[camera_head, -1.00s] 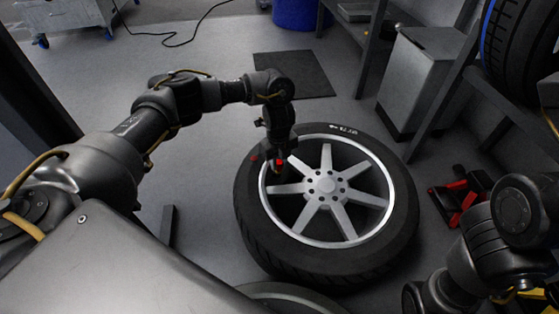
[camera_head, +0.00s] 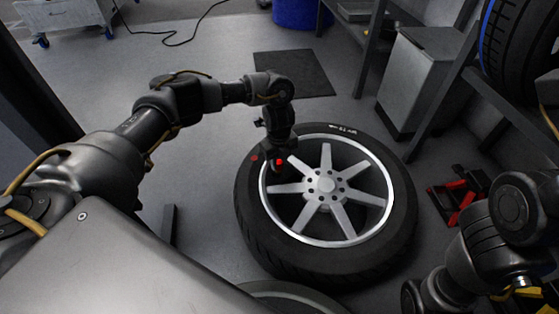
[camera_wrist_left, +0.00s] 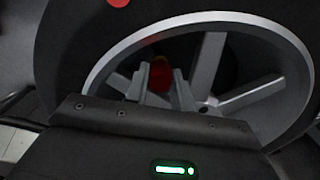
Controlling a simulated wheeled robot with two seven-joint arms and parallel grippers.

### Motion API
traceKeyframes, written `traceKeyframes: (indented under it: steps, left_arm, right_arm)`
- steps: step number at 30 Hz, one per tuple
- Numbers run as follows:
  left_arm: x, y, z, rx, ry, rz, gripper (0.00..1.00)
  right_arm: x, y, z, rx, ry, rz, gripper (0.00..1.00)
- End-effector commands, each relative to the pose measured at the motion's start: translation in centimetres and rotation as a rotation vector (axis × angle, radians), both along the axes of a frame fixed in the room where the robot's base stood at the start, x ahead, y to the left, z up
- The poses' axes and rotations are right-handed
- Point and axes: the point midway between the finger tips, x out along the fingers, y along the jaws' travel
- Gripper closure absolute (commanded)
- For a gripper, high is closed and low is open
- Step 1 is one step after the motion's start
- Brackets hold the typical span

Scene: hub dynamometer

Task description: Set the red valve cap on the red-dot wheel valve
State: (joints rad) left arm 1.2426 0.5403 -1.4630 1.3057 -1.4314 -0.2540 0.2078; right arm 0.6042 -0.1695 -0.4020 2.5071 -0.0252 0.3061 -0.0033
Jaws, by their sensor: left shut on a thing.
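The wheel (camera_head: 400,215) lies flat on the floor, with a black tyre and a silver rim with several spokes. A red dot (camera_head: 254,158) is on its tyre at the upper left; it also shows at the top of the left wrist view (camera_wrist_left: 118,2). My left gripper (camera_head: 279,163) points down over the rim's upper left edge. It is shut on the red valve cap (camera_wrist_left: 159,78), which shows between the fingers in the left wrist view. The wheel valve itself I cannot make out. My right arm shows at the lower right, its gripper out of sight.
A grey bin (camera_head: 415,75) and a dark rack stand behind the wheel, with another tyre (camera_head: 520,50) upper right. A red and black tool (camera_head: 460,195) lies right of the wheel. A dark mat (camera_head: 292,75) lies behind.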

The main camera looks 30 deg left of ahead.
Motion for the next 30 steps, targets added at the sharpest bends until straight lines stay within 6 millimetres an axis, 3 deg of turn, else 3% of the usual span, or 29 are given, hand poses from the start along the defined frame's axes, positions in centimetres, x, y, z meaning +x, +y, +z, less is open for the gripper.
traceKeyframes:
  steps: [22, 23, 24, 30]
  left_arm:
    - [0.0, 0.0, -1.3, -0.001, 0.001, 0.000, 0.97]
    - [0.0, 0.0, -1.3, 0.000, 0.000, 0.000, 0.74]
    - [0.0, 0.0, -1.2, 0.000, 0.000, 0.000, 0.69]
    - [0.0, 0.0, -1.2, 0.000, 0.000, 0.000, 0.67]
  right_arm:
    - [0.0, 0.0, -0.6, 0.000, 0.000, 0.000, 0.66]
    - [0.0, 0.0, -0.6, 0.000, 0.000, 0.000, 0.66]
    - [0.0, 0.0, -0.5, 0.000, 0.000, 0.000, 0.66]
    - [0.0, 0.0, -0.5, 0.000, 0.000, 0.000, 0.66]
